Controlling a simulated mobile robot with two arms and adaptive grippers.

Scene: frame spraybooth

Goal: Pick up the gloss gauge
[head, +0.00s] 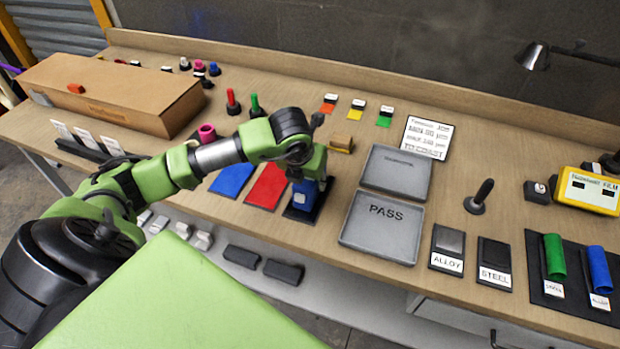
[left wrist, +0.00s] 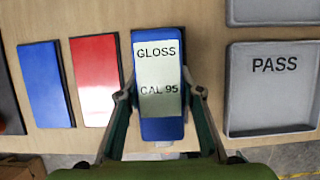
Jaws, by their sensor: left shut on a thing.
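The gloss gauge (left wrist: 160,85) is a blue block with a pale label reading "GLOSS CAL 95". In the left wrist view it stands between the two fingers of my left gripper (left wrist: 162,95), which is shut on its sides. In the head view the gauge (head: 303,197) shows below my left gripper (head: 306,180), at a dark pad near the bench's front edge. I cannot tell whether it touches the pad. My right gripper is not in view.
A red panel (head: 267,187) and a blue panel (head: 232,179) lie just left of the gauge. A grey PASS tray (head: 362,243) lies to its right, with another grey tray (head: 378,180) behind. A cardboard box (head: 130,85) stands at the back left.

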